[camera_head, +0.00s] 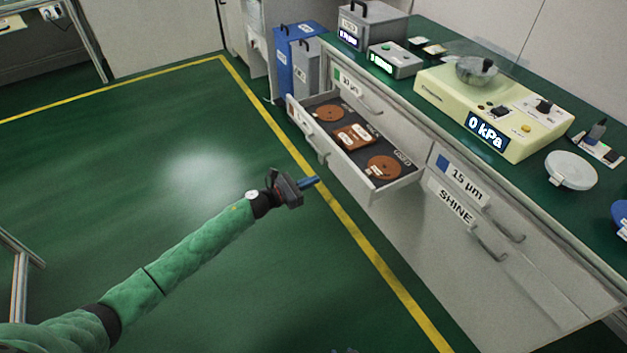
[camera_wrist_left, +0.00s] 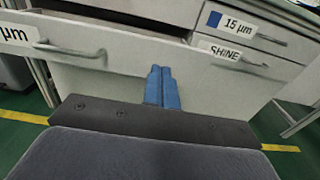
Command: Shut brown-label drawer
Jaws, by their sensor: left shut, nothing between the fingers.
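An open drawer (camera_head: 399,187) sticks out from the grey cabinet in the head view, with several brown discs and plates on its dark floor. Its front panel also shows in the left wrist view (camera_wrist_left: 130,52), with a bar handle (camera_wrist_left: 70,50) and a white label ending in "µm" (camera_wrist_left: 14,35) at the left edge. No brown mark on that label is visible. My left gripper (camera_head: 308,183) is shut and empty, its blue fingertips pointing toward the drawer front from the aisle side. In the left wrist view the fingertips (camera_wrist_left: 162,88) overlap the panel's lower edge; contact cannot be told. My right gripper is out of view.
Closed drawers labelled "15 µm" (camera_head: 463,181) and "SHINE" (camera_head: 454,203) are right of the open one; a green-marked drawer (camera_head: 346,81) is behind it. A cream machine reading "0 kPa" (camera_head: 450,97) stands on the counter. Blue and grey bins stand beyond. Green floor left is clear.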

